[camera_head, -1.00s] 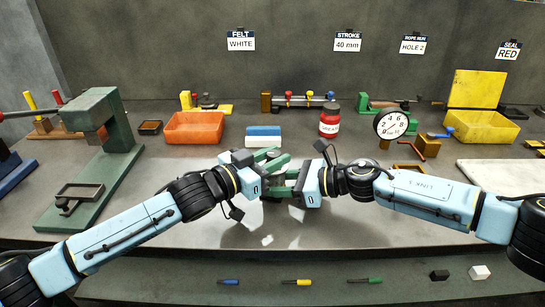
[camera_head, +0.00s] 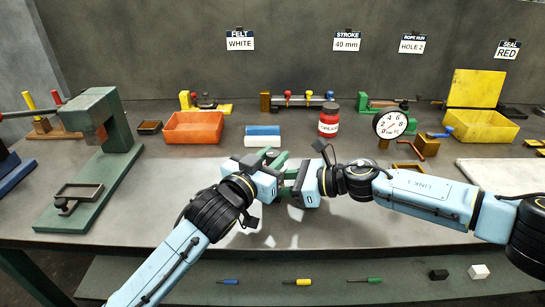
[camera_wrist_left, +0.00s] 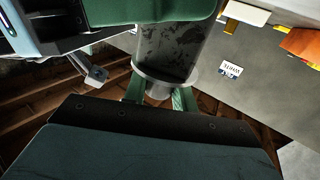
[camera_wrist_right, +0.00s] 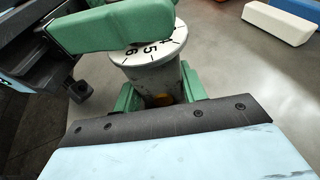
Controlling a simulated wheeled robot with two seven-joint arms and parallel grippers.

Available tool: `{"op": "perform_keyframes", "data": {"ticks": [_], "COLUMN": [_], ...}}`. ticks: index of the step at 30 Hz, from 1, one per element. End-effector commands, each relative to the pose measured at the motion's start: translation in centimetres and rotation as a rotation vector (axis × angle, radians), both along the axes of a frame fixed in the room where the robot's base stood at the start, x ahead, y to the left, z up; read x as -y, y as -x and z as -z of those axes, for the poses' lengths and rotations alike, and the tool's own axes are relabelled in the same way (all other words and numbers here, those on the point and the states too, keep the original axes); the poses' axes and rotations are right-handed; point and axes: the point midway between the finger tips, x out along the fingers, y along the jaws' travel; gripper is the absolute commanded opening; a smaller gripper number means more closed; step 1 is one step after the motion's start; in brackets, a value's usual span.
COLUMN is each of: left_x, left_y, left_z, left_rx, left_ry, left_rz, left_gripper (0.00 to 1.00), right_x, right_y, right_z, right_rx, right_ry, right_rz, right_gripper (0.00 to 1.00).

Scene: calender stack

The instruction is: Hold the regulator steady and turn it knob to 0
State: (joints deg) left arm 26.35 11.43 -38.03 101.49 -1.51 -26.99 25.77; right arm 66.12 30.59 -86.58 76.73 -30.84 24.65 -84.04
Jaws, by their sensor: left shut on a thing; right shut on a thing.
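The regulator is a grey cylinder (camera_wrist_right: 158,82) in the right wrist view, with a pale numbered dial (camera_wrist_right: 146,52) on its end. The figures 5 and 6 show, but the set value is hidden behind a green finger. My right gripper (camera_wrist_right: 160,98) is shut on the cylinder, a green finger on each side. The left wrist view shows the grey regulator (camera_wrist_left: 168,48) and its round flange between the green fingers of my left gripper (camera_wrist_left: 158,98), shut on it. In the head view my left gripper (camera_head: 279,166) and right gripper (camera_head: 291,178) meet and hide most of the regulator.
Behind the grippers lie a blue and white block (camera_head: 263,136), an orange tray (camera_head: 194,127), a red jar (camera_head: 329,120) and a round gauge (camera_head: 391,124). A green press (camera_head: 100,160) stands at left. The table front around the grippers is mostly clear.

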Motion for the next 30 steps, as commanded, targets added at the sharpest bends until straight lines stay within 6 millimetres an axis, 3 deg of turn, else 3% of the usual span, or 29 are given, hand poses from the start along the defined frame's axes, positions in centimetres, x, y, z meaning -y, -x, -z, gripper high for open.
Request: {"op": "perform_keyframes", "data": {"ticks": [5, 6, 10, 22, 30], "left_x": [-0.1, -0.1, -0.1, -0.6, -3.0], "left_y": [-0.1, -0.1, -0.1, 0.6, 4.6], "left_z": [-0.2, -0.2, -0.1, 0.0, 0.1], "left_rx": [0.004, 0.004, 0.002, 0.001, 0.0], "left_ry": [0.001, 0.001, 0.0, -0.002, -0.001], "left_rz": [-0.001, -0.001, -0.001, -0.001, -0.001], "left_gripper": [0.04, 0.32, 0.48, 0.48, 0.48], "right_x": [0.0, 0.0, 0.0, 0.1, 0.1], "right_y": [0.1, 0.1, 0.1, 0.0, 0.0], "right_z": [0.1, 0.1, 0.0, 0.0, 0.0], "right_rx": [0.0, 0.0, -0.001, -0.001, -0.001], "right_ry": [0.001, 0.001, 0.001, 0.001, 0.001], "right_rz": [-0.003, -0.003, -0.002, 0.0, 0.001], "right_gripper": [0.29, 0.29, 0.29, 0.29, 0.29]}}
